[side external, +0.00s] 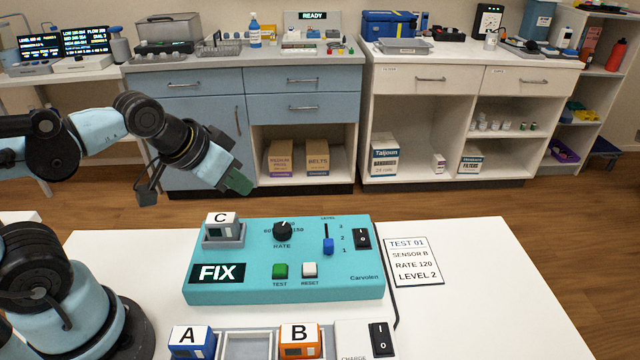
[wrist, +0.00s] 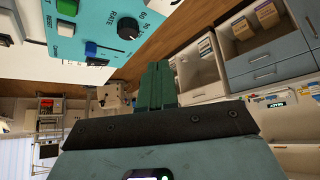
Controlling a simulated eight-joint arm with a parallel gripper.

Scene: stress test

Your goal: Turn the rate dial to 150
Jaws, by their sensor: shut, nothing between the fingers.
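The rate dial (side external: 283,231) is a black round knob on the teal control box (side external: 345,285). Its white mark points up and slightly right; I cannot tell the exact number. A "150" label is printed right of the dial. The dial also shows in the wrist view (wrist: 128,28), near the top, apart from my fingers. My gripper (side external: 238,182) has green fingers, shut and empty, in the air behind and left of the dial. Its shut fingers show in the wrist view (wrist: 158,85). The box's display (side external: 217,273) reads "FIX".
Block C (side external: 222,231) sits in the box's socket. A blue level slider (side external: 328,246), rocker switch (side external: 362,238), green test button (side external: 280,271) and white reset button (side external: 310,270) surround the dial. Blocks A (side external: 192,343) and B (side external: 299,341) stand in front.

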